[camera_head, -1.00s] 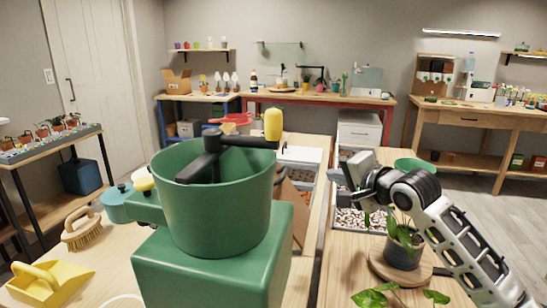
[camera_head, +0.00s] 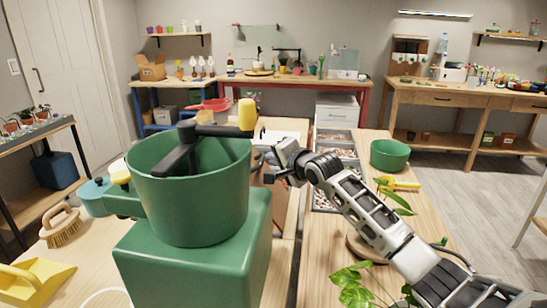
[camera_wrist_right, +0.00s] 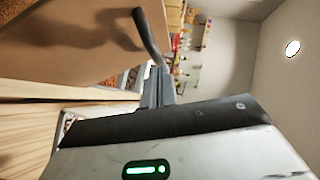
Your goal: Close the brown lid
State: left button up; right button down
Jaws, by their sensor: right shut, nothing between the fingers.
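The brown lid (camera_wrist_right: 70,42) fills the upper left of the right wrist view as a broad, tilted brown panel. In the head view only a brown sliver of the lid (camera_head: 277,200) shows behind the green machine; the rest is hidden. My right gripper (camera_head: 275,163) reaches in from the right, close to the lid. Its fingers (camera_wrist_right: 158,88) are together and empty, near the handle; whether they touch it I cannot tell. My left gripper is not in view.
A green machine with a round hopper (camera_head: 190,195) and yellow-knobbed crank blocks much of the front view. Bins of pebbles (camera_head: 325,195) lie in the bench middle. A green bowl (camera_head: 390,156) and a leafy plant (camera_head: 352,285) are on the right bench.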

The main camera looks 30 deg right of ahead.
aim_at(261, 164)
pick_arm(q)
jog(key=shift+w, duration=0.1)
pick_arm(e)
jog(key=shift+a, duration=0.1)
jog(key=w+a, duration=0.1)
jog(key=w+a+f+p, duration=0.1)
jog(key=a, duration=0.1)
jog(key=shift+w, duration=0.25)
jog(key=shift+w+a+f, duration=0.2)
jog(key=shift+a+f, duration=0.05)
jog(key=shift+a, duration=0.05)
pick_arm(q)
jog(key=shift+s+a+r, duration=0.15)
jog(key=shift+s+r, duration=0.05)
pick_arm(e)
jog(key=shift+s, duration=0.35)
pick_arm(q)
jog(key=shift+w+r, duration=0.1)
pick_arm(e)
jog(key=v, duration=1.5)
jog(key=shift+s, duration=0.15)
